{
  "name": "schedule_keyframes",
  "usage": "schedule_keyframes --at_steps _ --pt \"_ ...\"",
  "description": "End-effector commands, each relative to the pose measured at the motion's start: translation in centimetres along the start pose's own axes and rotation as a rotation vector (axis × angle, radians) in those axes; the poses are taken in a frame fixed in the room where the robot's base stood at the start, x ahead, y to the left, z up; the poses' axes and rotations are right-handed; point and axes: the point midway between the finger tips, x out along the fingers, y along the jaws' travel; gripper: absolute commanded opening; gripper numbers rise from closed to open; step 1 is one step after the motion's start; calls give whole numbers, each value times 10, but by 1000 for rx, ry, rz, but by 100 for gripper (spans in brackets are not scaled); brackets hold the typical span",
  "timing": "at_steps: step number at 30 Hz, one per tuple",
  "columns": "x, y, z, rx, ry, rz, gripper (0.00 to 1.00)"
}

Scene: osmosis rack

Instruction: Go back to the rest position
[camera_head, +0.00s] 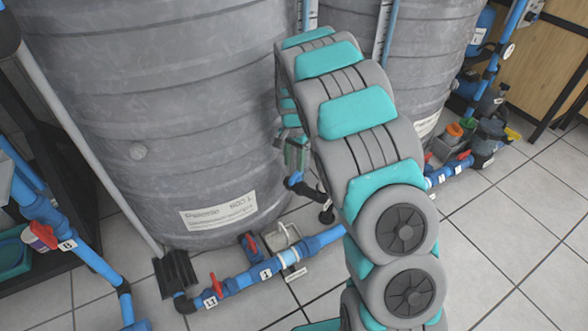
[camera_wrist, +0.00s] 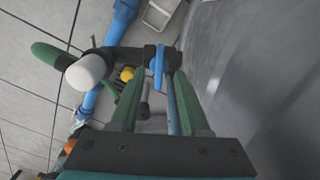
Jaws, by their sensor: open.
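My gripper (camera_head: 296,158) hangs beside the left grey tank (camera_head: 150,110), partly hidden behind my own grey and teal arm. In the wrist view, its two green fingers (camera_wrist: 158,78) are apart. A dark pipe fitting with a blue ring (camera_wrist: 158,65) shows beyond and between the fingertips. I cannot tell whether the fingers touch it. A green handle (camera_wrist: 45,54) and a white rounded end (camera_wrist: 86,72) stick out to the left of the fingers.
Blue pipe with red valve handles (camera_head: 217,283) runs along the floor before the left tank. Another grey tank (camera_head: 425,60) stands behind my arm. More blue pipe (camera_head: 85,250) is at the left. Tiled floor (camera_head: 500,240) is clear at the right.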

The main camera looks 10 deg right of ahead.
Motion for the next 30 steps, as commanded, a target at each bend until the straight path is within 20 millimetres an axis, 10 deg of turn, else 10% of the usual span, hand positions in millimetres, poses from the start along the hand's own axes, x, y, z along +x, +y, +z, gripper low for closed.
schedule_keyframes --at_steps 23,30 --pt "-33 3 2 -5 0 2 46" --pt "-84 43 25 -75 4 23 46"
